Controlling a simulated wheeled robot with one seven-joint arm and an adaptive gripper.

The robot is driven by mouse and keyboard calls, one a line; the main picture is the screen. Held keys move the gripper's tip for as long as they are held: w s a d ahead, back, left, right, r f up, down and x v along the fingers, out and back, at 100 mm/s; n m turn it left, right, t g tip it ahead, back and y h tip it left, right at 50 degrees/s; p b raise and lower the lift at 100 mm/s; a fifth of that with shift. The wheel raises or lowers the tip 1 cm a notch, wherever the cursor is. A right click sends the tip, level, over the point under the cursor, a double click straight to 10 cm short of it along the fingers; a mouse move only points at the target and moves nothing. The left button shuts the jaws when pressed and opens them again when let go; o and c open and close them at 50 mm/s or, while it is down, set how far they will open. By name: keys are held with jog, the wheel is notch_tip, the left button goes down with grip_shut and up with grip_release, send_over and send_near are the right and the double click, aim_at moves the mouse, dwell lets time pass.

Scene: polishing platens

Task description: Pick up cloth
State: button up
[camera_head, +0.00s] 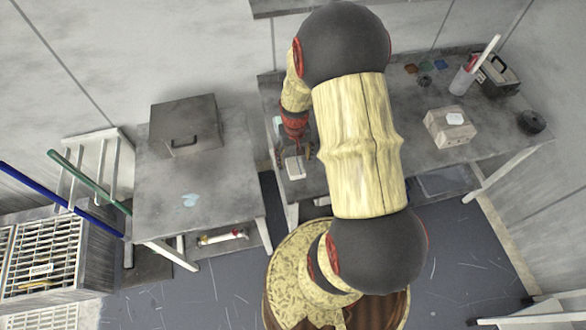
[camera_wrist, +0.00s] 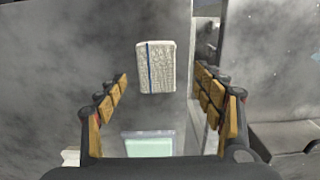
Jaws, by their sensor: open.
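The cloth (camera_wrist: 156,67) shows in the wrist view as a white, textured, folded rectangle with a blue stripe down its left part. It lies on a grey surface, and its whole face is visible between my finger pads. A white piece (camera_head: 295,167) at the bench's front edge in the head view looks like the same cloth. My gripper (camera_wrist: 162,84) is open, with a finger on each side of the cloth in the picture and nothing between them. In the head view my gripper (camera_head: 307,153) hangs just above that white piece, partly hidden by my arm.
A pale green panel (camera_wrist: 148,146) lies close to the cloth. The right bench holds a box (camera_head: 450,127), a cup (camera_head: 462,80) and a black ring (camera_head: 531,122). A grey case (camera_head: 185,125) stands on the left table (camera_head: 225,190), across a gap.

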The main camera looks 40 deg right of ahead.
aim_at(295, 165)
jog(key=f, duration=0.2)
jog(key=f+b, duration=0.1)
jog(key=f, duration=0.1)
jog(key=f+b, duration=0.1)
jog(key=f, duration=0.1)
jog(key=shift+d+f, duration=0.1)
jog(key=shift+d, duration=0.2)
jog(key=shift+c, duration=1.1)
jog(key=c, duration=1.1)
jog(key=shift+c, duration=0.2)
jog(key=shift+r, duration=0.2)
